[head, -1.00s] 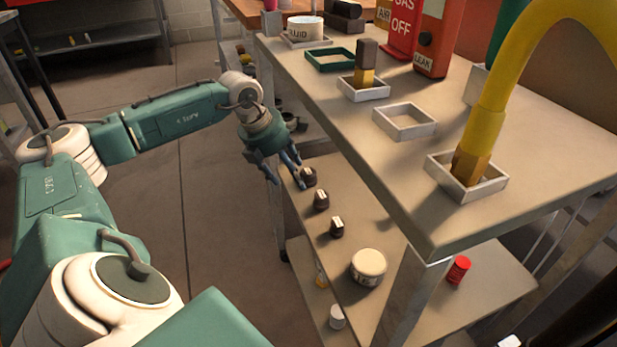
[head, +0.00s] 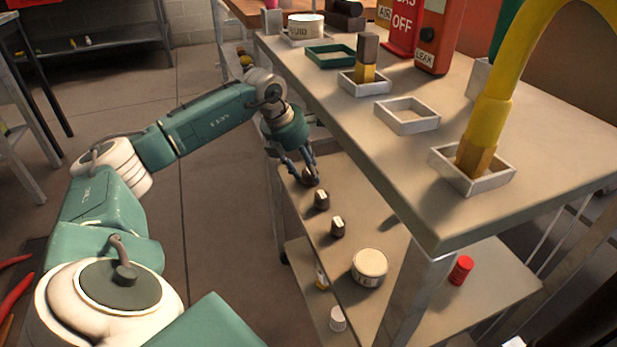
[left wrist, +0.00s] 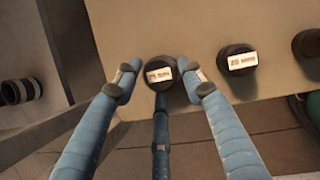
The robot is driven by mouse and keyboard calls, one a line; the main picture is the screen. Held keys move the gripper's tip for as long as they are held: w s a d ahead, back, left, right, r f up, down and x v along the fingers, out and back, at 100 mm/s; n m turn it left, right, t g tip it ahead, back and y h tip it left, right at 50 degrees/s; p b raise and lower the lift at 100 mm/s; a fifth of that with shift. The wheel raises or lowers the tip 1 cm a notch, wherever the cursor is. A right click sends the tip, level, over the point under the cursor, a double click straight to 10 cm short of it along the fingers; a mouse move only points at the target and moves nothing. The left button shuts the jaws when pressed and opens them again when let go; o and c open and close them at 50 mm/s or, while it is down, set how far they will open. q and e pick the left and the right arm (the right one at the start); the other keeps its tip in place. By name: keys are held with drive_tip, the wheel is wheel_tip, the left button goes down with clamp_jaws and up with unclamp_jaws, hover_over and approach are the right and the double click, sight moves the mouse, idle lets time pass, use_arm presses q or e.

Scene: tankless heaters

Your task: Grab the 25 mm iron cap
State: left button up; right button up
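Three dark caps with pale labels stand in a row on the cart's middle shelf. In the head view the far cap (head: 310,180) is partly hidden by my left gripper (head: 309,168). The middle cap (head: 321,199) and near cap (head: 338,227) are clear of it. In the left wrist view my left gripper (left wrist: 159,78) has its blue fingers on either side of one labelled cap (left wrist: 160,73), with narrow gaps showing. The other caps (left wrist: 237,60) (left wrist: 307,44) lie to the right. The labels are too small to read surely. My right gripper is not in view.
The cart's top shelf (head: 450,215) overhangs the middle shelf (head: 355,200) on the right. A pale round tub (head: 369,267) stands nearer on the middle shelf. A red can (head: 461,270) stands at the right. Open floor (head: 225,220) lies left of the cart.

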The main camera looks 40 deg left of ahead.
use_arm(q)
drive_tip(key=c, duration=0.4)
